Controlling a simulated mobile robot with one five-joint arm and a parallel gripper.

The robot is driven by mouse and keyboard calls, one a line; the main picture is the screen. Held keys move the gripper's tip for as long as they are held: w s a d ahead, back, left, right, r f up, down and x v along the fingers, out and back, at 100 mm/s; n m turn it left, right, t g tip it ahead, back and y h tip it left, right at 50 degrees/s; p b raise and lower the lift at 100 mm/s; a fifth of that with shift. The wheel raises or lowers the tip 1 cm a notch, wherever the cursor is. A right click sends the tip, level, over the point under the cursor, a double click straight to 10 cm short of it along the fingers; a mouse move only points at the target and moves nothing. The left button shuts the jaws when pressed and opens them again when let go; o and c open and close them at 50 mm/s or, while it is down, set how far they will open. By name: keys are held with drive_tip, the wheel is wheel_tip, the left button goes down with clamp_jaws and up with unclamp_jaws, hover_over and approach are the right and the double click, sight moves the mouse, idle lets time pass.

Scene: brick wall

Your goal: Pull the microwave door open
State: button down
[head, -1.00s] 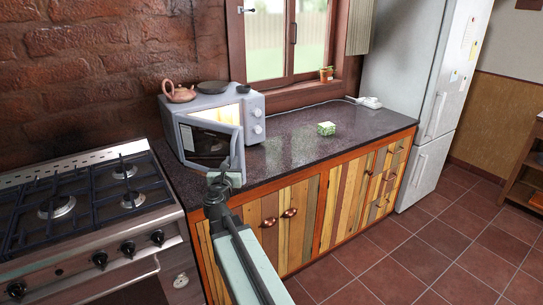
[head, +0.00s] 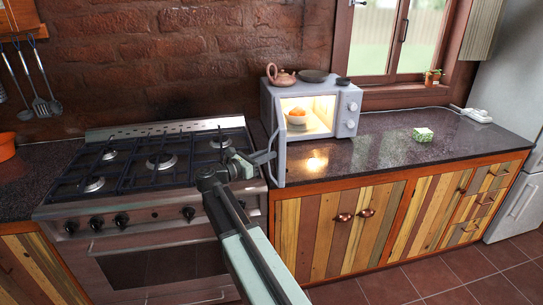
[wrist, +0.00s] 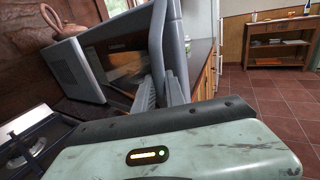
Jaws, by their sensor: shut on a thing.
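The grey microwave (head: 348,110) stands on the dark counter beside the stove. Its door (head: 281,150) is swung wide open and shows nearly edge-on in the head view. The lit cavity shows a bowl of orange food (head: 297,115). My gripper (head: 268,157) is at the door's left side, shut on the door handle. In the wrist view the gripper (wrist: 161,80) closes around the curved grey handle (wrist: 159,45), in front of the door's dark window (wrist: 118,50). The exact finger contact is partly hidden.
The stove (head: 160,165) lies left, under my arm. A teapot (head: 281,76) and dark dishes (head: 314,76) sit on the microwave. Open floor (head: 430,285) lies in front.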

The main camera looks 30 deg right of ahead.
drive_tip(key=shift+w, duration=0.25)
drive_tip(key=c, duration=1.5)
unclamp_jaws()
drive_tip(key=shift+w+f, duration=0.1)
drive_tip(key=shift+f, duration=0.05)
drive_tip(key=shift+o, duration=0.2)
drive_tip(key=shift+w+d+f, duration=0.1)
drive_tip(key=shift+w+f, duration=0.1)
drive_tip(key=shift+s+r, duration=0.15)
drive_tip(key=shift+s, duration=0.05)
drive_tip(key=v, duration=0.8)
